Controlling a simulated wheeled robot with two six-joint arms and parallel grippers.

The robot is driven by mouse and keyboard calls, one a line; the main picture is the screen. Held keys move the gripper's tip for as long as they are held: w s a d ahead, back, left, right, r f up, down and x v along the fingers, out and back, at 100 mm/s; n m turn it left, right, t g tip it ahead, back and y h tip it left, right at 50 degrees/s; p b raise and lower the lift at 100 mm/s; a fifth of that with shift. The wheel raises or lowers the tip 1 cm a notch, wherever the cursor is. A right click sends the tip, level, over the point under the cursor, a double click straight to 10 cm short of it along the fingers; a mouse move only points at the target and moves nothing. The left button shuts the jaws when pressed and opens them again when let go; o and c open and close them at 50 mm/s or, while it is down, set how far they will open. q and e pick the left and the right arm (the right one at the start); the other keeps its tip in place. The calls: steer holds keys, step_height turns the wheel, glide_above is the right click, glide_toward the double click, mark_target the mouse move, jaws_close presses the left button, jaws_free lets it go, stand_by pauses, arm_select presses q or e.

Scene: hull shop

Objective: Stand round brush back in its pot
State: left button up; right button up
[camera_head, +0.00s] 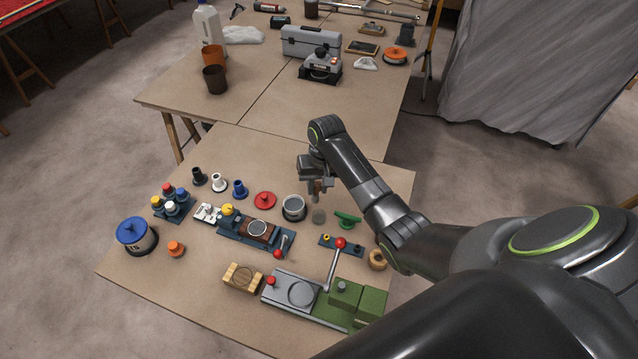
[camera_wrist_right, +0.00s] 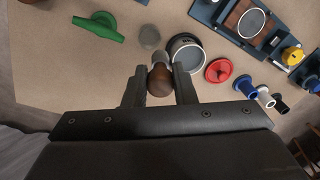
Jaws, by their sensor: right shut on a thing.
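My right gripper (camera_head: 316,184) is shut on the round brush (camera_wrist_right: 160,78), whose brown rounded handle shows between the fingers in the right wrist view (camera_wrist_right: 160,90). In the head view a small brown part of the brush (camera_head: 317,196) hangs below the fingers, above the table. A grey, round, open-topped pot (camera_head: 294,207) stands just left of the brush in the head view. In the right wrist view the pot (camera_wrist_right: 186,53) is just beyond the fingers, to the right of the brush. The bristles are not clearly seen. My left gripper is not in view.
A flat grey disc (camera_head: 319,216) lies right of the pot. A red lid (camera_head: 265,200) is to its left and a green handled piece (camera_head: 347,219) to its right. A blue fixture (camera_head: 255,233) and a red-knobbed lever (camera_head: 340,243) stand in front. A second table (camera_head: 200,110) is behind.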

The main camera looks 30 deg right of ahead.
steer(key=shift+d+f+n+g+h+p, duration=0.15)
steer(key=shift+f+h+p, duration=0.15)
steer(key=shift+f, duration=0.25)
steer(key=shift+d+f+n+g+h+p, duration=0.1)
steer(key=shift+f+n+g+h+p, duration=0.1)
steer(key=shift+f+p, duration=0.25)
step_height(320, 180, down, 6)
steer(key=b, duration=0.6)
steer(key=shift+f+b, duration=0.15)
steer(key=shift+b, duration=0.25)
steer(key=shift+p, duration=0.6)
steer(key=shift+p, duration=0.35)
steer(key=shift+f+b, duration=0.4)
steer(key=shift+f, duration=0.1)
stand_by(0.3)
